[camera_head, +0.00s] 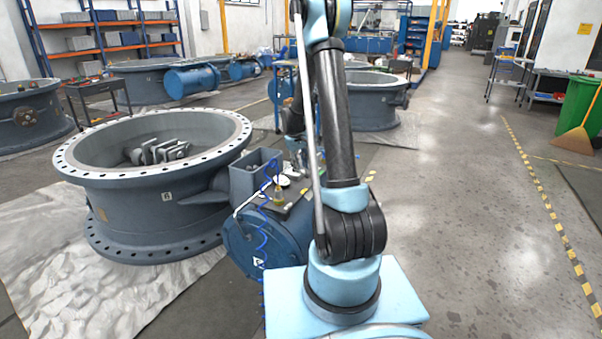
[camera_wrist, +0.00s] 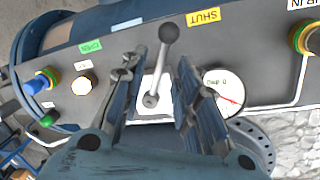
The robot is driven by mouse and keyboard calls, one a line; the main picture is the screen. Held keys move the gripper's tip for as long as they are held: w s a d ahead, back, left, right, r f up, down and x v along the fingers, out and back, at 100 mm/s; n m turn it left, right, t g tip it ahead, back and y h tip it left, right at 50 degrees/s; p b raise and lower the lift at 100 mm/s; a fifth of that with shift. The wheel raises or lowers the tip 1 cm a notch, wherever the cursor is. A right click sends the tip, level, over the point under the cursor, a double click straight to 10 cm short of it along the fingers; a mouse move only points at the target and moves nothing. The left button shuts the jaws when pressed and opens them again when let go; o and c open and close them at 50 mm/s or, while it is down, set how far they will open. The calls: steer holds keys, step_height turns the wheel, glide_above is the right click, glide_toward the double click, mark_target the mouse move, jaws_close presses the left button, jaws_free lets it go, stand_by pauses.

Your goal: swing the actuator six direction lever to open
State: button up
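The direction lever (camera_wrist: 160,68) is a grey rod with a round knob on a pale base plate, in the middle of the wrist view. It points up the picture, leaning slightly right, between a green label (camera_wrist: 91,46) on the left and a yellow SHUT label (camera_wrist: 203,16) on the right. My gripper (camera_wrist: 162,60) is open, with one finger on each side of the lever. Gaps show between the fingers and the rod. In the head view the blue actuator (camera_head: 268,240) stands beside the large valve ring; my arm hides part of it, and the lever cannot be made out there.
On the panel, a round gauge (camera_wrist: 224,92) sits close beside the right finger. A blue-capped fitting (camera_wrist: 38,82) and a green one (camera_wrist: 48,119) are at left, a brass fitting (camera_wrist: 304,38) at right. The grey valve ring (camera_head: 155,190) stands left; the floor at right (camera_head: 470,200) is clear.

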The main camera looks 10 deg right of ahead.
steer(key=shift+w+d+f, duration=0.1)
steer(key=shift+d+f, duration=0.05)
steer(key=shift+f, duration=0.65)
steer(key=shift+w+d+f, duration=0.1)
steer(key=shift+f, duration=0.65)
jaws_close()
